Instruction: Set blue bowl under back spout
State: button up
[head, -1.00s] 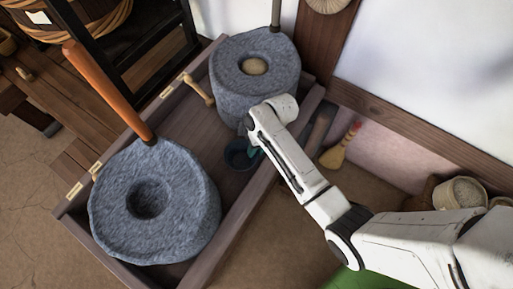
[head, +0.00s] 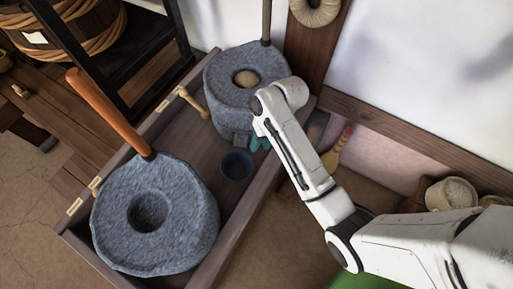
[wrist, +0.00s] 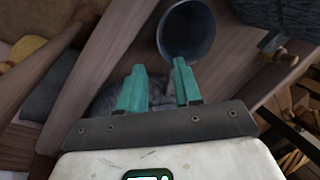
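The blue bowl (head: 237,166) stands upright on the tray floor, just in front of the back quern (head: 225,100). A small grey block that looks like its spout (head: 241,139) sticks out low on the quern, close to the bowl's far rim. I cannot tell whether it overhangs the bowl. The bowl looks empty. My gripper (head: 261,144) is right of the bowl, its teal fingers partly hidden by my wrist. In the wrist view my fingers (wrist: 158,88) are apart with nothing held between them, and the bowl (wrist: 187,32) lies beyond their tips.
The front quern (head: 180,239) with an orange handle (head: 110,115) stands at the tray's near end. The wooden tray wall (head: 228,245) runs along the right. A brush (head: 333,160) lies beside the wall, and a pot of grain (head: 453,194) stands far right.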

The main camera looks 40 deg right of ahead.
jog(key=shift+v, duration=0.9)
jog(key=s+r+n+h, duration=0.2)
jog(key=s+n+h, duration=0.1)
jog(key=s, duration=1.6)
jog(key=shift+r+n+h, duration=0.3)
